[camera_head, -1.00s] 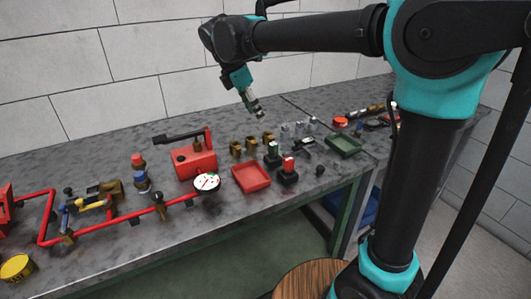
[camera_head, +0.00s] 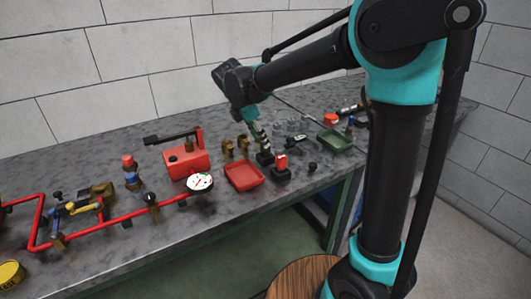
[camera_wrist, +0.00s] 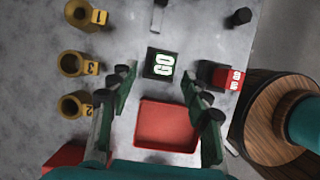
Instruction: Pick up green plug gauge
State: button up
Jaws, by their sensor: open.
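A red gauge (camera_wrist: 229,79) with white lettering stands right of the green one and also shows in the head view (camera_head: 281,164).
A red tray (camera_wrist: 167,128) lies close to the green gauge. Brass rings tagged 1 (camera_wrist: 84,15), 3 (camera_wrist: 77,64) and 2 (camera_wrist: 75,105) stand to the left. A green tray (camera_head: 334,141) lies further right. A red pump (camera_head: 186,161) stands left.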

aim_at(266, 151)
jog(key=x, duration=0.4)
jog(key=shift+w+d, duration=0.1)
jog(key=shift+d, duration=0.3)
grip_shut()
